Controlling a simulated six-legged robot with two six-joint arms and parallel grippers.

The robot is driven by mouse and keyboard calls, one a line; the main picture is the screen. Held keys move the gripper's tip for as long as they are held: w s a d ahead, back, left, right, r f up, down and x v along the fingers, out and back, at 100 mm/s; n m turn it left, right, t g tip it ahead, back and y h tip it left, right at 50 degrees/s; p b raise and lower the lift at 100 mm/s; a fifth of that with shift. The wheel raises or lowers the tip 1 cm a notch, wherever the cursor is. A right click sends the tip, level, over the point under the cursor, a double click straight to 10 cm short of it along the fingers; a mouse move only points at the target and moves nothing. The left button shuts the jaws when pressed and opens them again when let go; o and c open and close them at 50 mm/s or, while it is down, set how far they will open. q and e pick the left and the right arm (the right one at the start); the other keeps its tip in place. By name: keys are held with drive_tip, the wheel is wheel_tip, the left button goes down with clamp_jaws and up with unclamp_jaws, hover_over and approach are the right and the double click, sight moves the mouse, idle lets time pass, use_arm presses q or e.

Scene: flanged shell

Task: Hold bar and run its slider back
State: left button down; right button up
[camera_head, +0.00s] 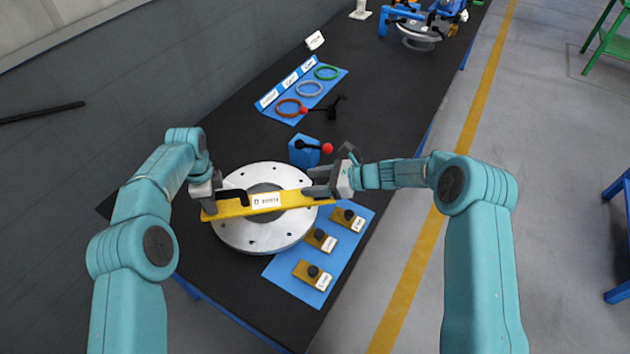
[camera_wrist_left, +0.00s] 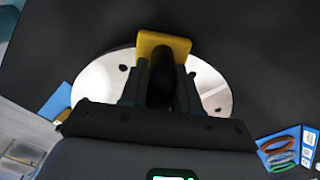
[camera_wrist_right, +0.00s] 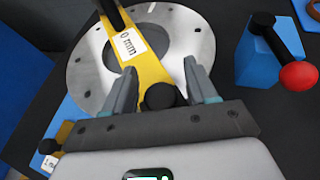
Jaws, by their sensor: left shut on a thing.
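The yellow bar (camera_head: 232,209) lies across the round grey metal flange (camera_head: 256,240), with a white label on it. A black handle stands at its left end; it also shows in the left wrist view (camera_wrist_left: 161,80). My left gripper (camera_head: 217,195) is shut on this handle. A black round knob (camera_wrist_right: 160,96), perhaps the slider's, sits near the bar's other end. My right gripper (camera_head: 318,182) is there with its fingers (camera_wrist_right: 161,82) apart, one on each side of the knob, with gaps visible. The head view partly hides the knob behind the fingers.
A blue mat (camera_head: 291,283) beside the flange holds several small yellow blocks with black knobs. A blue block (camera_head: 303,151) with a red-tipped lever stands just behind my right gripper. Coloured rings (camera_head: 309,89) lie on another blue mat farther back.

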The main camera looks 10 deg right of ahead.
clamp_jaws()
drive_tip(key=a, duration=0.6)
drive_tip(key=shift+w+a, duration=0.2)
drive_tip(key=shift+a, duration=0.15)
use_arm(q)
drive_tip(key=shift+d, duration=0.1)
use_arm(e)
drive_tip(key=shift+o, duration=0.3)
unclamp_jaws()
use_arm(q)
drive_tip(key=shift+r, duration=0.1)
use_arm(e)
drive_tip(key=v, duration=1.2)
